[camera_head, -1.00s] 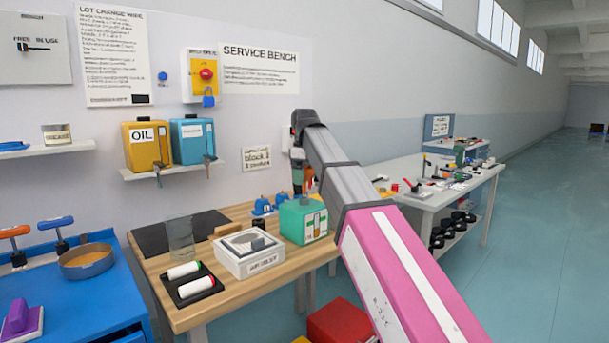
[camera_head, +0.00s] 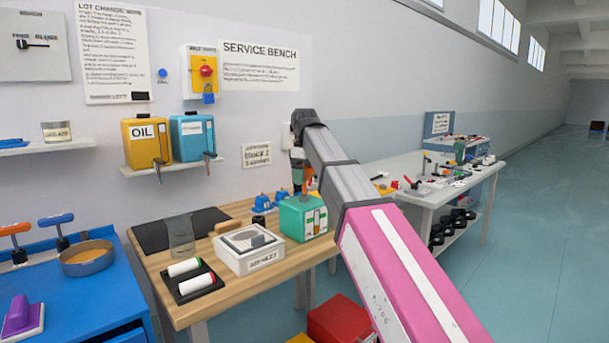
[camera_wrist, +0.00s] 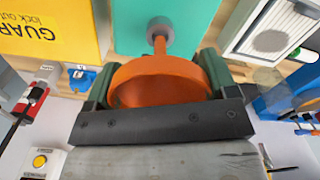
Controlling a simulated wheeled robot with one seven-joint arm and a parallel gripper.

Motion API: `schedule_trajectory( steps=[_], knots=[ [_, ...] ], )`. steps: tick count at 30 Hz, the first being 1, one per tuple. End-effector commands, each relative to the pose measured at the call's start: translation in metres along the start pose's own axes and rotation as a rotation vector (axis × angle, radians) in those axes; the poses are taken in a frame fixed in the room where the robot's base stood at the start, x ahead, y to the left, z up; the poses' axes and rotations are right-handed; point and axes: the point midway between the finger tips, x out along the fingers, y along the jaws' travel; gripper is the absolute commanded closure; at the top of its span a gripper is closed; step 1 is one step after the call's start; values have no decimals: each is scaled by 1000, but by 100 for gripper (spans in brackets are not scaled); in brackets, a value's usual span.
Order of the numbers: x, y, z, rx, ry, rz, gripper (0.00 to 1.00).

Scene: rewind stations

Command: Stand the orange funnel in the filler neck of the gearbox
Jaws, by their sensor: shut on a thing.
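The orange funnel (camera_wrist: 158,82) is between the green fingers of my gripper (camera_wrist: 157,76) in the wrist view, which are shut on it. Its narrow spout points at the grey round filler neck (camera_wrist: 160,30) on the teal gearbox (camera_wrist: 190,12). The spout's tip overlaps the neck in that view; I cannot tell how deep it is. In the head view the gearbox (camera_head: 297,220) stands at the bench's right end. A bit of the orange funnel (camera_head: 308,185) shows just above it, and my arm hides most of the gripper.
A white box with a grille top (camera_head: 248,262) stands left of the gearbox. Small blue pieces (camera_head: 277,196) lie behind it. A yellow guard sign (camera_wrist: 45,25) shows beside the gearbox in the wrist view. A red bin (camera_head: 338,318) stands on the floor below.

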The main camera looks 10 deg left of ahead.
Motion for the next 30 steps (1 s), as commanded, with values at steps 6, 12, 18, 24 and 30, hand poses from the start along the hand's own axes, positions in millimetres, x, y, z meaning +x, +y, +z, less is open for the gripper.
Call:
schedule_trajectory(
  steps=[6,12,18,24,30],
  knots=[
    [0,0,0,0,0,0,44],
    [0,0,0,0,0,0,44],
    [0,0,0,0,0,0,44],
    [3,0,0,0,0,0,44],
    [7,0,0,0,0,0,44]
  ],
)
